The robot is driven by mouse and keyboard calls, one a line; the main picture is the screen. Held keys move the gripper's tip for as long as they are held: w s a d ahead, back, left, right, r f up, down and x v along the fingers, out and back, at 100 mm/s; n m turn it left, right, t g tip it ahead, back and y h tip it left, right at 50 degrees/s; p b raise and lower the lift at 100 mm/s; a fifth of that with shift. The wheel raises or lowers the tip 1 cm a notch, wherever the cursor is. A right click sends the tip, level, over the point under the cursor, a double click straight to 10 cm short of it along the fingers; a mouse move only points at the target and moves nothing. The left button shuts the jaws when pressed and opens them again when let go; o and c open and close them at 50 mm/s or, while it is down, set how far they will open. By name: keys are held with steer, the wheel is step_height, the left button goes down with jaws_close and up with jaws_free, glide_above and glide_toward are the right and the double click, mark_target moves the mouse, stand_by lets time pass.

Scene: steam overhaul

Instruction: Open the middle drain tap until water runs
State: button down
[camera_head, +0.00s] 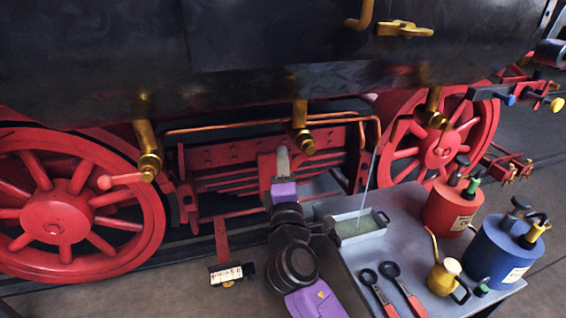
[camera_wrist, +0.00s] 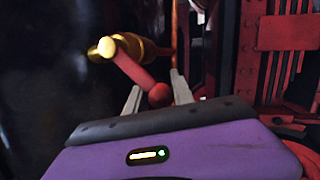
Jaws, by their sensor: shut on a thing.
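The middle drain tap (camera_head: 302,140) is a brass tap hanging under the dark boiler side, between the two red wheels. In the wrist view its brass body (camera_wrist: 140,47) shows with a red lever (camera_wrist: 134,70) that slants down to the right and ends in a red ball. My gripper (camera_head: 281,160) is just below and left of this tap. In the wrist view my gripper (camera_wrist: 157,94) has one finger on each side of the ball end and is shut on the lever. In the head view the lever is hidden behind the gripper.
A left tap (camera_head: 148,165) with a red lever and a right tap (camera_head: 432,115) flank it. A grey table (camera_head: 408,252) at right bears a tray (camera_head: 345,240), a red can (camera_head: 450,210), a blue can (camera_head: 495,258) and tools. A thin pale line rises from the tray.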

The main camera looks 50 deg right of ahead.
steer(key=shift+f, duration=0.25)
steer(key=c, duration=1.1)
jaws_free()
steer(key=shift+c, duration=0.2)
steer(key=shift+r, duration=0.15)
steer(key=b+v, duration=0.2)
steer(key=v, duration=0.5)
steer(key=shift+s+a, duration=0.25)
steer(key=shift+s, duration=0.05)
